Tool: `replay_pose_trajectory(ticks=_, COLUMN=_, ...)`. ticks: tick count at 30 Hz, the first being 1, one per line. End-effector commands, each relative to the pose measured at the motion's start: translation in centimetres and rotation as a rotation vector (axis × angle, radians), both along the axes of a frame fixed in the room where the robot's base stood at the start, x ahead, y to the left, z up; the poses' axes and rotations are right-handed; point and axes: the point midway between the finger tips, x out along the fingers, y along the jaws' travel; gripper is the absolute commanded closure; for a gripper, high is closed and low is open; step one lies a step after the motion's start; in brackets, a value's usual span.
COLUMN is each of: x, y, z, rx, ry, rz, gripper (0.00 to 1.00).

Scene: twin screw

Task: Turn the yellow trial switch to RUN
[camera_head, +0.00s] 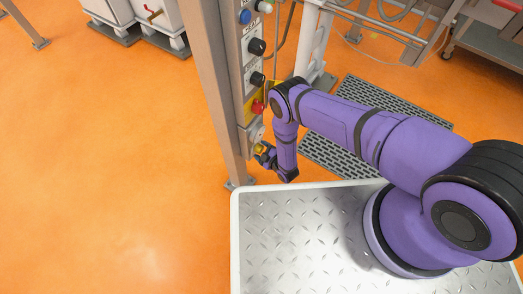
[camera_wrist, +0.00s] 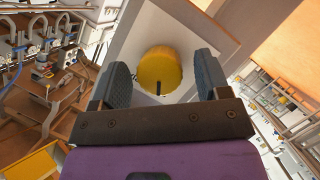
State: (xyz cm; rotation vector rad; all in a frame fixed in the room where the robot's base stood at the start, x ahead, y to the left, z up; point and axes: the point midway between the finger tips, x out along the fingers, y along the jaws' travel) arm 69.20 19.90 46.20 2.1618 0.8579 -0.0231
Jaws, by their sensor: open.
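The yellow trial switch (camera_wrist: 160,70) is a round knob with a short dark mark on its face, set on a pale plate, in the middle of the wrist view. My gripper (camera_wrist: 165,82) is open, with one dark finger to the left and one to the right of the knob. Gaps show between the knob and both fingers, and I cannot tell how deep the knob sits between them. In the head view, my gripper (camera_head: 264,157) is at the low end of the panel post, by the yellow knob (camera_head: 260,148). The RUN label is not readable.
Above the switch, the panel (camera_head: 250,70) carries a red button (camera_head: 257,107) on a yellow plate, black knobs (camera_head: 257,47) and a blue button (camera_head: 245,16). A grey post (camera_head: 212,80) stands left of it. Orange floor (camera_head: 110,170) is clear at left.

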Motion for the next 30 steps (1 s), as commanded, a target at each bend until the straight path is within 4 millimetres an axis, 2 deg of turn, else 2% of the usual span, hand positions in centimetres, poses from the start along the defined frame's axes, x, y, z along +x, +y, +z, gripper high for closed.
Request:
replay_pose_trajectory(ticks=5, x=-1.6, y=-1.2, z=0.5, rx=-0.002, ry=0.002, rz=0.000, gripper=0.31)
replay_pose_trajectory(ticks=12, x=-5.1, y=-3.8, z=1.8, rx=-0.002, ry=0.002, rz=0.000, gripper=0.31)
replay_pose_trajectory(ticks=18, x=-7.3, y=-5.4, z=2.6, rx=-0.001, ry=0.001, rz=0.000, gripper=0.31)
replay_pose_trajectory(ticks=23, x=-8.1, y=-6.0, z=2.9, rx=0.000, ry=0.000, rz=0.000, gripper=0.31)
replay_pose_trajectory(ticks=30, x=-8.2, y=-6.1, z=3.0, rx=0.000, ry=0.000, rz=0.000, gripper=0.31)
